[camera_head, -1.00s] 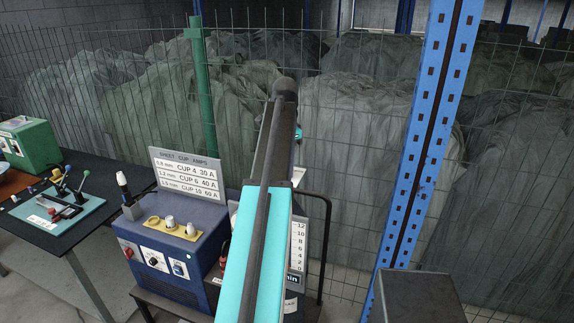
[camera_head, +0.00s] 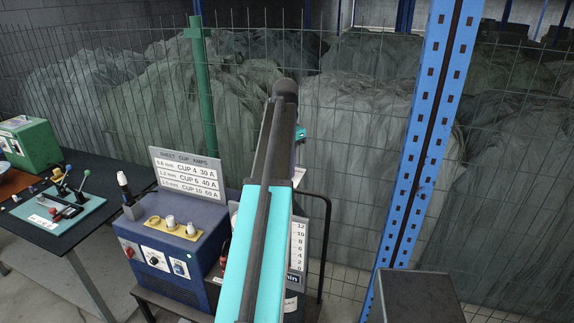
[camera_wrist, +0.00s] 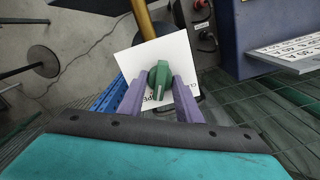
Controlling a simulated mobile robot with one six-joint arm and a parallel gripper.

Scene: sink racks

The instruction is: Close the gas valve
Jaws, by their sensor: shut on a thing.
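The gas valve's green knob (camera_wrist: 160,80) shows in the wrist view in front of a white card (camera_wrist: 133,63) with partly hidden lettering. A brass-coloured cylinder (camera_wrist: 143,18) shows beyond the card. My gripper (camera_wrist: 158,87) has its two purple fingers on either side of the knob and is shut on it. The knob's ridge points roughly away from my gripper. The lettering is too covered to tell the valve's setting.
A blue welding machine (camera_head: 185,245) with a settings sign (camera_head: 188,176) stands left of my arm, and also shows in the wrist view (camera_wrist: 262,35). A blue rack post (camera_head: 425,140) rises at right. A wire fence runs behind. A dark table (camera_head: 75,205) stands at left.

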